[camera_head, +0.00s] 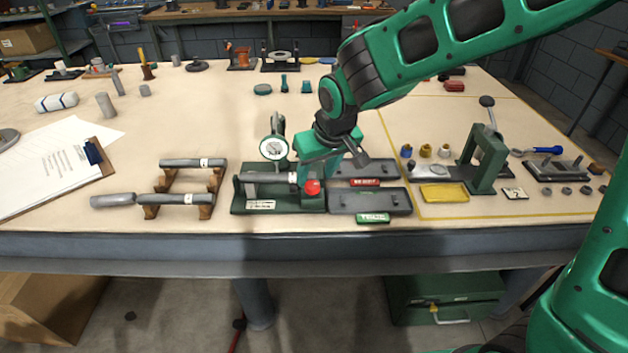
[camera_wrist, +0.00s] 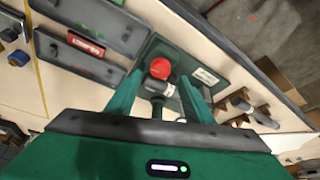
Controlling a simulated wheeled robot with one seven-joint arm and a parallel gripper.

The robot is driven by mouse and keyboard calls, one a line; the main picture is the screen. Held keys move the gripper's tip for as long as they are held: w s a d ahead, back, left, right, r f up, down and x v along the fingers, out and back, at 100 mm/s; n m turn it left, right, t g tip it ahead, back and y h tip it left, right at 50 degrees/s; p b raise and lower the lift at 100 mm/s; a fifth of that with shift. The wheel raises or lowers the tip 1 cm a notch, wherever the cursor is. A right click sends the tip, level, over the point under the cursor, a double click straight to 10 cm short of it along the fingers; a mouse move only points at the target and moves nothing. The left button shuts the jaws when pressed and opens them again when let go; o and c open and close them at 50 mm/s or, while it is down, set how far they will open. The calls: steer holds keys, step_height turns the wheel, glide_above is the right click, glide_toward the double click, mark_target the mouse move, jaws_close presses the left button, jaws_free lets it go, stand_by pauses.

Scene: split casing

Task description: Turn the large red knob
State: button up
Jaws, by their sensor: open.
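The large red knob (camera_head: 312,187) sits at the right end of a grey cylinder on a dark green fixture (camera_head: 252,196) with a round dial gauge (camera_head: 274,149) above it. In the wrist view the red knob (camera_wrist: 160,68) shows just beyond and between my two fingertips. My gripper (camera_wrist: 157,90) is open, with one green finger on each side of the knob's shaft. In the head view my gripper (camera_head: 318,160) is over the right part of the fixture, just above the knob. I cannot tell whether a finger touches the knob.
Wooden cradles (camera_head: 176,206) with grey cylinders stand left. A green press (camera_head: 485,160) stands further right. The table's front edge is close.

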mark_target(313, 184)
steer(key=shift+x, duration=2.1)
steer(key=c, duration=1.1)
